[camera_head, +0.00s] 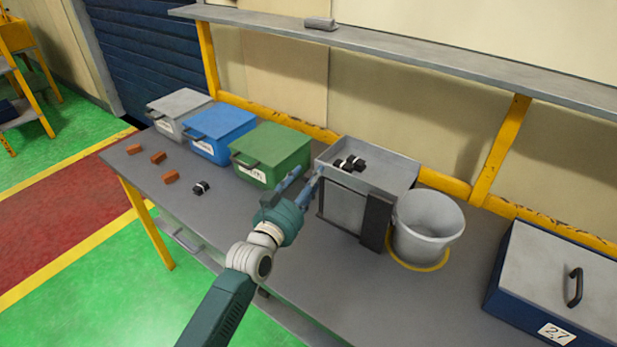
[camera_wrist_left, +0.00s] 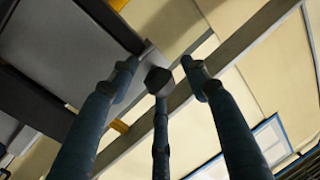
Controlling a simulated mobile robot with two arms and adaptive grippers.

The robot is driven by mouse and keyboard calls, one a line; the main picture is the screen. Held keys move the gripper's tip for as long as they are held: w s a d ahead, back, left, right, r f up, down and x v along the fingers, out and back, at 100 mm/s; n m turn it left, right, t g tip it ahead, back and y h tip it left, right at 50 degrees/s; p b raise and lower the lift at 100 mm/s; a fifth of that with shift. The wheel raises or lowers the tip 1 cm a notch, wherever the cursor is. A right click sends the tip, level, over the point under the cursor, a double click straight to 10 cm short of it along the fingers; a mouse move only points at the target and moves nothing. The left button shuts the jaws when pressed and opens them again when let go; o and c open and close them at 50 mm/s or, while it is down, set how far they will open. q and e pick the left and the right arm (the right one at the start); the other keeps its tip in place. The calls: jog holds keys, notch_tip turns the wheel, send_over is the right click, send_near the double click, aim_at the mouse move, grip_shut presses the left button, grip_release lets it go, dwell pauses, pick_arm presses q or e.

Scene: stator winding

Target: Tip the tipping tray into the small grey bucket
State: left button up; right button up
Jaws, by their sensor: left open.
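The tipping tray (camera_head: 390,176) is a grey open tray on top of a grey box-shaped stand (camera_head: 345,208) with a dark post at its right front. Several small black parts with light bands (camera_head: 350,163) lie in the tray. The small grey bucket (camera_head: 428,222) stands upright just right of the stand, inside a yellow ring; its inside looks empty. My left gripper (camera_head: 300,186) is open and empty at the left front of the tray. In the left wrist view its fingers (camera_wrist_left: 160,80) are spread below a grey surface. I cannot tell whether a finger touches the tray. My right gripper is out of view.
Lidded grey (camera_head: 180,108), blue (camera_head: 218,130) and green (camera_head: 270,152) bins stand left of the tray. Orange blocks (camera_head: 158,157) and a dark part (camera_head: 201,187) lie in front. A blue case (camera_head: 560,275) sits at right. A shelf (camera_head: 430,58) runs above.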

pick_arm(q)
jog(key=shift+w+d, duration=0.1)
jog(key=shift+w, duration=0.1)
grip_shut()
dwell(0.3)
